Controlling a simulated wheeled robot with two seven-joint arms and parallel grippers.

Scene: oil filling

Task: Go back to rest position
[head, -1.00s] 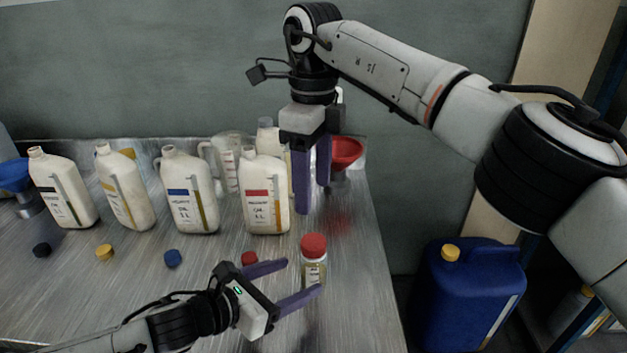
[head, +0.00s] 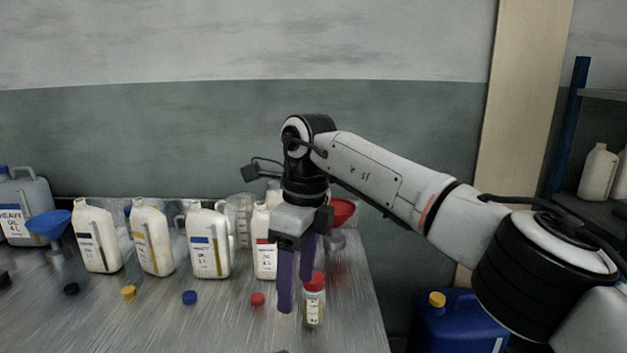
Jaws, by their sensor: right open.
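My right gripper (head: 297,276) hangs fingers down over the right part of the metal table (head: 210,325). It is open and empty, with two purple fingers. A small jar with a red lid (head: 314,302) stands upright just right of the fingers; I cannot tell if they touch. The white bottle with the red label (head: 264,255) stands behind the gripper and is partly hidden. Of my left gripper, at most a small purple tip shows at the bottom edge; its jaws are out of view.
White bottles (head: 208,245) stand in a row, with loose caps (head: 190,297) in front. A blue funnel (head: 50,223) and grey jug (head: 22,205) are left. A red funnel (head: 342,211) is behind my right arm. A blue canister (head: 459,325) stands right of the table.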

